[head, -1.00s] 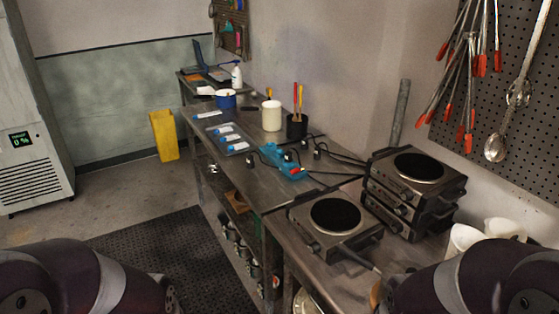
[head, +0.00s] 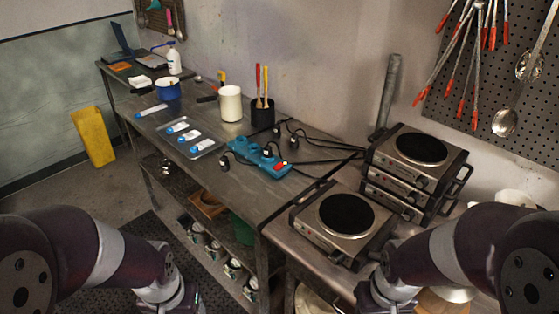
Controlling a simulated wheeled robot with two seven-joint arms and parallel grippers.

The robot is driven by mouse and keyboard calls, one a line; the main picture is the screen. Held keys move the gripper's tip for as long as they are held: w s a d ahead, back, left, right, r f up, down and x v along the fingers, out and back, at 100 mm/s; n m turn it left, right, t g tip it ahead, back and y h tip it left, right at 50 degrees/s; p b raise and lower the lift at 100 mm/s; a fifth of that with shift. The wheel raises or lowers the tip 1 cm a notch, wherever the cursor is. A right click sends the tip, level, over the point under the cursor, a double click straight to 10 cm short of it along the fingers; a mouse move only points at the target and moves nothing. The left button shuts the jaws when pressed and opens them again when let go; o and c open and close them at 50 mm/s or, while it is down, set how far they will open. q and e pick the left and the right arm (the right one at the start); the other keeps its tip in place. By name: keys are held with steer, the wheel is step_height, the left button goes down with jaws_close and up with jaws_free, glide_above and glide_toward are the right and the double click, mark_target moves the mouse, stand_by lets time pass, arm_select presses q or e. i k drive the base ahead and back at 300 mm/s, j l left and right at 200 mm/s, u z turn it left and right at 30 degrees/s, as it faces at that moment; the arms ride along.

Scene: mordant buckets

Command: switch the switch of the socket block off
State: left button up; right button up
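The blue socket block (head: 258,156) lies on the metal table, with black plugs and cords around it. A small red switch (head: 283,163) shows at its right end; I cannot tell its position. My two arms come in at the lower left and lower right. Their visible ends are near the bottom edge, well short of the socket block. Both grippers are below the frame and cannot be seen.
A hot plate (head: 345,216) stands on the nearer table, with stacked hot plates (head: 418,150) behind it. A white canister (head: 231,104) and a black cup (head: 262,114) stand behind the block. A tray (head: 192,139) with blue-capped tubes lies left of it.

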mark_target(281, 165)
steer(key=j, duration=0.45)
steer(key=i+j+z, duration=0.15)
steer(key=j, duration=0.15)
steer(key=i+j+z, duration=0.35)
steer(key=j, duration=0.25)
steer(key=j+z, duration=0.15)
steer(key=j, duration=0.2)
steer(key=i+j+z, duration=0.15)
steer(key=j, duration=0.2)
steer(key=i+z, duration=0.35)
steer(key=i, duration=0.65)
